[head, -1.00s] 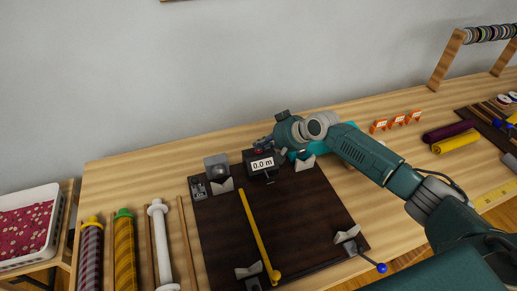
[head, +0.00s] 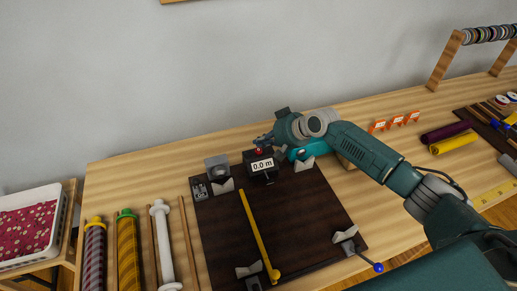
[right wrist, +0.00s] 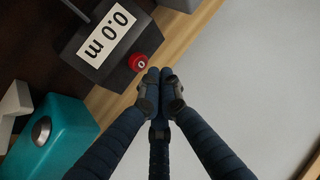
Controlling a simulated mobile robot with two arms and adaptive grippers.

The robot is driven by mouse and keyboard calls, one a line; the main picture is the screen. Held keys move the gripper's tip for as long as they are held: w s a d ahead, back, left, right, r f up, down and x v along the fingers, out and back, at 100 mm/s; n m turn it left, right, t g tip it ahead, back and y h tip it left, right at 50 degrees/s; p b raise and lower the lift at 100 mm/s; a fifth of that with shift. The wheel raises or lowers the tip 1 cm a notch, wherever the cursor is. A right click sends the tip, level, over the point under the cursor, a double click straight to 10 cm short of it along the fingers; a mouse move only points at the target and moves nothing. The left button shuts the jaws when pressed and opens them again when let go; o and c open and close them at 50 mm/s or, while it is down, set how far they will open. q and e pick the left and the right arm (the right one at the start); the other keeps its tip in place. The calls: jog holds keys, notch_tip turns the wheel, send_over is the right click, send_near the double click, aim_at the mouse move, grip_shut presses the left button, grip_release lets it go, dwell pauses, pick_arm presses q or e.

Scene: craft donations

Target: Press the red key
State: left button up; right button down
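The red key (right wrist: 138,62) is a small round button on top of a black counter box (right wrist: 92,47) whose label reads "0.0 m". In the head view the red key (head: 259,151) shows just above the label of the counter box (head: 251,169). My right gripper (right wrist: 158,72) has its fingertips together, with nothing seen between them. In the right wrist view the tips appear right beside the red key; whether they touch it I cannot tell. In the head view the right gripper (head: 266,138) is at the back of the box. My left gripper is not in view.
The counter box stands on a dark board (head: 290,215) with grey V-shaped supports and a yellow rod (head: 258,230). A teal block (head: 301,154) is close to the right of the gripper. A wall is behind the table.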

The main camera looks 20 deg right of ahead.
aim_at(261, 150)
notch_tip(261, 150, up, 5)
jog(key=p, duration=0.4)
jog(key=shift+f, duration=0.15)
jog(key=shift+s, duration=0.1)
